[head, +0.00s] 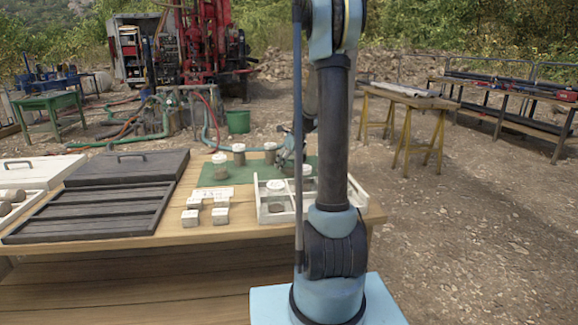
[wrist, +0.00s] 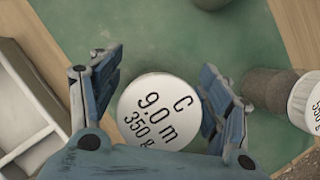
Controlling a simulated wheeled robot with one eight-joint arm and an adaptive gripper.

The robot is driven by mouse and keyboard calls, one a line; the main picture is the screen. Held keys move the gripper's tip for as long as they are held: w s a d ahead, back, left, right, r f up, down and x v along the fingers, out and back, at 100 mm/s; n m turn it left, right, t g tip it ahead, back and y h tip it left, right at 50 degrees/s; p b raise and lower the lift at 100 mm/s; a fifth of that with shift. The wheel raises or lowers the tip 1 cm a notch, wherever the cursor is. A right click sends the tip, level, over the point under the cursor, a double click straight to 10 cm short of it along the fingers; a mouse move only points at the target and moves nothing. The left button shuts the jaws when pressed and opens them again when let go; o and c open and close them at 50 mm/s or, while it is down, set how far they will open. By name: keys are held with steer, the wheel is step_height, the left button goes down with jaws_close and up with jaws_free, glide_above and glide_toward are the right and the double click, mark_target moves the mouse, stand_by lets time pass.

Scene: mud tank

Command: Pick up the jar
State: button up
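In the wrist view a jar seen from above shows its round white lid (wrist: 158,110), marked "C 9.0 m 350 g". My gripper (wrist: 160,72) is open, with one blue finger on each side of this lid; its body hides the lid's lower edge. In the head view my gripper (head: 290,150) is over the green mat (head: 212,180), mostly hidden behind my arm. Several white-lidded jars stand on or around the mat, including a left jar (head: 219,166), a back jar (head: 239,155) and another (head: 270,153). A second jar (wrist: 270,90) is right of the gripper in the wrist view.
A white divided tray (head: 262,207) stands at the table's right front; its edge (wrist: 35,160) also shows in the wrist view. Small white labelled blocks (head: 191,218) lie left of it.

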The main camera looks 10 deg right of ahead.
steer(key=c, duration=1.2)
steer(key=shift+r, duration=0.1)
